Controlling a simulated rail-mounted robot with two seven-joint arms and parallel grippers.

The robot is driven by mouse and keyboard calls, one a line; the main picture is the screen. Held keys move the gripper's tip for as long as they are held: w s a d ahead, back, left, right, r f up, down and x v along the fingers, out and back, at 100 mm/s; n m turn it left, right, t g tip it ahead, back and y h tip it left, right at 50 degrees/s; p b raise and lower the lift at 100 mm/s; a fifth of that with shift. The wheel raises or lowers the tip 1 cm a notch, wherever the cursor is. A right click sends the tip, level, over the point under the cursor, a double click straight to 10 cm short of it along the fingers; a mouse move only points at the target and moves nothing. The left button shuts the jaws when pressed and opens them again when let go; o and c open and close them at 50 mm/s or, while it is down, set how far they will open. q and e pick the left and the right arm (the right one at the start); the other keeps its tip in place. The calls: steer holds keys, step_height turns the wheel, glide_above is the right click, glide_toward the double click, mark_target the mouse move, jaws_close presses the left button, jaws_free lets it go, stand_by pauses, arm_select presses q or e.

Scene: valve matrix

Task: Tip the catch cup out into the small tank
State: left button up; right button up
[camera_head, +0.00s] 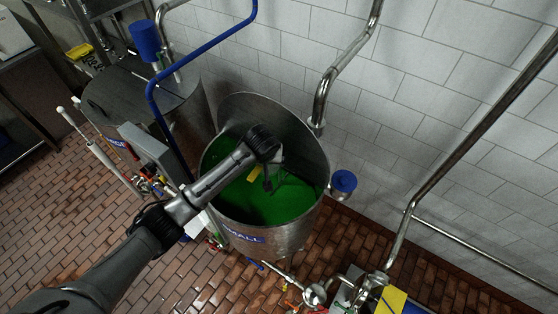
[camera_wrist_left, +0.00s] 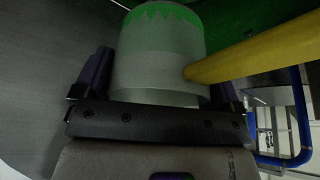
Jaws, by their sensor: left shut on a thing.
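The small tank (camera_head: 268,215) is a round steel vessel labelled SMALL, with green liquid (camera_head: 268,203) inside and its lid raised at the back. My left gripper (camera_head: 272,172) is inside the tank's mouth, above the liquid. In the left wrist view my left gripper (camera_wrist_left: 158,88) is shut around the catch cup (camera_wrist_left: 155,65), a pale cylinder with a yellow handle (camera_wrist_left: 255,55) and a jagged green band at its far edge. In the head view the arm mostly hides the cup; its yellow handle (camera_head: 255,173) shows. I cannot tell the cup's exact tilt or contents. My right gripper is not in view.
A larger steel tank (camera_head: 150,100) stands at the left, with a grey box and blue pipe (camera_head: 152,92) between. Steel pipes (camera_head: 322,95) run along the tiled wall. Valves and a yellow sign (camera_head: 391,299) are at lower right. Brick floor is open at lower left.

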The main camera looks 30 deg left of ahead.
arm_select(q)
steer(key=shift+a+f, duration=0.2)
steer(key=shift+a, duration=0.1)
steer(key=shift+s+a+f+t+h, duration=0.4)
steer(key=shift+t+h, duration=0.1)
steer(key=shift+t, duration=0.1)
steer(key=shift+s+a+f+n+t+h, duration=0.5)
steer(key=shift+s+a+f+t+h, duration=0.35)
steer(key=shift+t+h, duration=0.4)
steer(key=shift+s+a+n+t+h+b, duration=0.45)
steer(key=shift+n+t+h+b, duration=1)
steer(key=shift+b, duration=3.35)
steer(key=shift+s+a+t+h+b, duration=0.65)
steer(key=shift+t+b, duration=1.8)
steer(key=shift+b, duration=2.4)
steer(key=shift+s+a+n+t+h+b, duration=0.25)
steer(key=shift+n+t+h+b, duration=0.95)
steer(key=shift+b, duration=3.6)
